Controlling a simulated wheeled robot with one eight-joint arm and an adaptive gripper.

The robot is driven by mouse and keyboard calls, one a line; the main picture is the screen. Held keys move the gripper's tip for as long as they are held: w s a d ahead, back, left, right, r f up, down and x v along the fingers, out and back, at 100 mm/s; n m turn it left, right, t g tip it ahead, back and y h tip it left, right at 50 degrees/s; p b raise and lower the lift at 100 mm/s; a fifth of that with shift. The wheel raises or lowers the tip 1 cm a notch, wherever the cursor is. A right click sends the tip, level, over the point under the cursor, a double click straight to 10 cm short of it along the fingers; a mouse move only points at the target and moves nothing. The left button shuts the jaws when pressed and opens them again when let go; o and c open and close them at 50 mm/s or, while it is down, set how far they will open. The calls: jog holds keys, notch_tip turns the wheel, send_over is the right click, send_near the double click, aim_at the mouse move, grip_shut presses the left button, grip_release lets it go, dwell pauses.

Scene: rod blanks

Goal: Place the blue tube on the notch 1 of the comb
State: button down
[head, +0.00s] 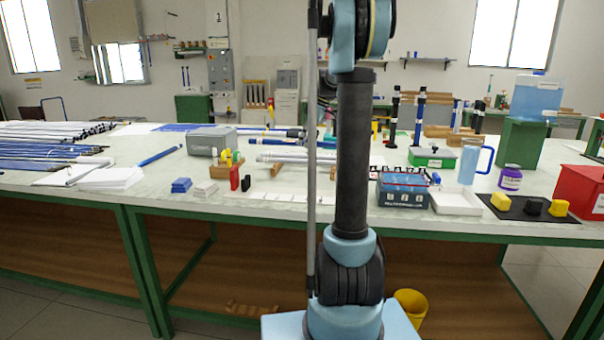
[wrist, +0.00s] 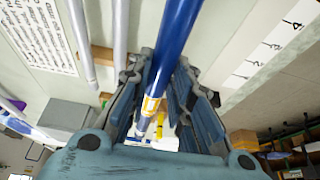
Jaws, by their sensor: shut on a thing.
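My gripper (wrist: 164,60) is shut on a blue tube (wrist: 178,32) in the wrist view. The tube runs lengthwise between the two fingers, with a yellow and white band (wrist: 151,104) lower in the picture. A white strip (wrist: 262,58) with black numbers and marks lies to the right of the tube, apart from it. I cannot clearly make out the comb or its notch 1. In the head view my own arm covers the middle of the bench, and the gripper cannot be made out clearly behind it.
White tubes (wrist: 121,30) lie left of the held tube, near wooden blocks (wrist: 103,55). On the bench (head: 140,207), a grey box (head: 211,141) and a loose blue tube (head: 160,156) lie left of my arm.

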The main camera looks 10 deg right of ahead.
jog(key=shift+d+f, duration=0.15)
jog(key=shift+f, duration=4.85)
jog(key=c, duration=1.4)
grip_release()
jog(key=shift+c, duration=0.2)
jog(key=shift+r, duration=0.1)
jog(key=v, duration=1.1)
jog(key=shift+s+d+r, duration=0.2)
jog(key=shift+s+r, duration=0.05)
jog(key=shift+r, duration=0.1)
jog(key=s+a+f+m+h, duration=0.1)
jog(key=s+a+f+m, duration=0.2)
jog(key=s, duration=0.8)
jog(key=s+a+f+m+h, duration=0.1)
jog(key=s+f+m, duration=0.3)
jog(key=s, duration=0.7)
jog(key=s+a+f+m+h, duration=0.1)
jog(key=s+a+f+m, duration=0.2)
jog(key=s, duration=0.8)
jog(key=s+d+f+m+t+h, duration=0.1)
jog(key=s+f+m, duration=0.3)
jog(key=s+f, duration=0.5)
notch_tip(320, 180, down, 2)
jog(key=shift+d+f, duration=0.1)
jog(key=shift+d, duration=0.1)
